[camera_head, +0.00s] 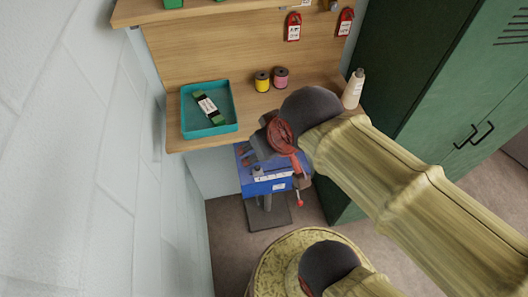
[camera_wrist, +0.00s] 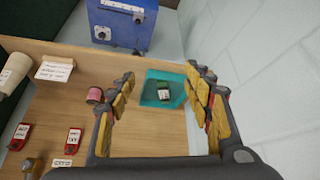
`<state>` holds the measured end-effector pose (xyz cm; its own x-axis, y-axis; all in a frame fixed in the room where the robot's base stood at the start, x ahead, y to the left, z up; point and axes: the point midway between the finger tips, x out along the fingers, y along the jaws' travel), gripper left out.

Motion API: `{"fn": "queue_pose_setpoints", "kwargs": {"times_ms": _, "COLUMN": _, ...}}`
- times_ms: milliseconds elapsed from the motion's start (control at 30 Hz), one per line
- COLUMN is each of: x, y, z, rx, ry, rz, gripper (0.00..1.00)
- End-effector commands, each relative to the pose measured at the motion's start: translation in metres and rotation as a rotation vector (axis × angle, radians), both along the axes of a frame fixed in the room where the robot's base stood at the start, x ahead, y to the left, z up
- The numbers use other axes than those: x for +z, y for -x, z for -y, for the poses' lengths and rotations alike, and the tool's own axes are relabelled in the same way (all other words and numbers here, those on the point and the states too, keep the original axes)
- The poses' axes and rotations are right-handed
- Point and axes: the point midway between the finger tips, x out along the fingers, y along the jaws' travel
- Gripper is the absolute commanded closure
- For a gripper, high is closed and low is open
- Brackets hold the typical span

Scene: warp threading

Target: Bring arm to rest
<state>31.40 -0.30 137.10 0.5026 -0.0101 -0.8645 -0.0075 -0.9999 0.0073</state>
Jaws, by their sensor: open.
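My gripper (camera_head: 250,153) is at the end of my arm, which reaches in from the right in the head view. It hangs over the front edge of the wooden shelf (camera_head: 215,75), above a blue box-like device. In the wrist view my gripper (camera_wrist: 162,75) shows two yellow-and-dark fingers spread wide apart with nothing between their tips. A teal tray (camera_wrist: 149,101) shows beyond the gap between the fingers, apart from them. The dark wrist and arm hide part of the shelf's right side in the head view.
The teal tray (camera_head: 233,117) holds a green labelled item (camera_head: 209,107). A yellow spool (camera_head: 262,82), pink spool (camera_head: 281,77) and white bottle (camera_head: 353,89) stand on the shelf. The blue device (camera_head: 265,184) is below my gripper. A green locker (camera_head: 450,100) stands right, a white wall left.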

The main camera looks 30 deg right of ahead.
Motion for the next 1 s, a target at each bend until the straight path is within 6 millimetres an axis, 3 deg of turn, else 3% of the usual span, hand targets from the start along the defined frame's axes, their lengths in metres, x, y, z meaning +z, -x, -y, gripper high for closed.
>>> {"fn": "queue_pose_setpoints", "kwargs": {"times_ms": 133, "x": 0.002, "y": 0.019, "z": -0.003, "rx": 0.007, "ry": -0.007, "rz": -0.033, "gripper": 0.49}}
{"fn": "queue_pose_setpoints", "kwargs": {"times_ms": 567, "x": -0.007, "y": 0.02, "z": -0.003, "rx": 0.007, "ry": -0.007, "rz": -0.035, "gripper": 0.49}}
{"fn": "queue_pose_setpoints", "kwargs": {"times_ms": 767, "x": -0.044, "y": 0.02, "z": -0.003, "rx": 0.007, "ry": -0.007, "rz": -0.035, "gripper": 0.49}}
{"fn": "queue_pose_setpoints", "kwargs": {"times_ms": 1000, "x": -0.109, "y": 0.02, "z": -0.003, "rx": 0.007, "ry": -0.007, "rz": -0.035, "gripper": 0.49}}
